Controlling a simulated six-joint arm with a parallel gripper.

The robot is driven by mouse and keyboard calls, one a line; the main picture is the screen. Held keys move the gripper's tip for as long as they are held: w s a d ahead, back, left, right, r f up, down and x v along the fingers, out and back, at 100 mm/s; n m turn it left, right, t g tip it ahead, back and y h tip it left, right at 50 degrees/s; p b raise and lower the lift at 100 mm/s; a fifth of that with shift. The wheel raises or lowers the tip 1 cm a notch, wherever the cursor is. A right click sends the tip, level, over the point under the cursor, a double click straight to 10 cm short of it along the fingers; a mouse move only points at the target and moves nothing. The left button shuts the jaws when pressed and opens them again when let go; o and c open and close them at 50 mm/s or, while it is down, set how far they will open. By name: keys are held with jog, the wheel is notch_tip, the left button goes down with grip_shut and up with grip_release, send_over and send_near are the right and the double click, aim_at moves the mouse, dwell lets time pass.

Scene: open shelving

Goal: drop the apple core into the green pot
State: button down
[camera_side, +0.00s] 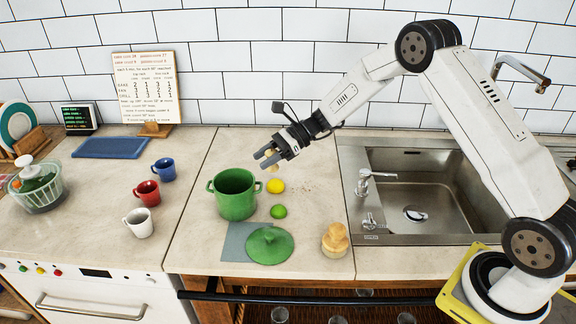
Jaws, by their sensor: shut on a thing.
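The green pot (236,203) stands open on the counter, without its lid. My gripper (268,160) is above and to the right of the pot, pointing down to the left. It is shut on a small pale brown thing, which looks like the apple core (272,169). The core hangs above the counter, apart from the pot and just above the yellow lemon. The gripper's fingers hide part of the core.
A lemon (275,186) and a lime (279,212) lie right of the pot. Its green lid (270,244) lies in front on a grey mat (235,238). A wooden jar (335,239) stands front right. Red (147,193), white (139,223) and blue mugs (163,169) stand left. The sink (420,200) is right.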

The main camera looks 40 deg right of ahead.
jog(key=r, duration=0.1)
send_over(233, 172)
jog(key=s+a, duration=0.2)
jog(key=s, duration=0.2)
jog(key=shift+w+a+r, duration=0.1)
jog(key=shift+w+a, duration=0.1)
jog(key=shift+w, duration=0.05)
jog(key=shift+f, duration=3)
jog(key=shift+c, duration=0.7)
grip_release()
jog(key=shift+d, duration=0.1)
jog(key=v, duration=0.7)
jog(key=shift+d+r, duration=0.2)
jog(key=shift+d, duration=0.1)
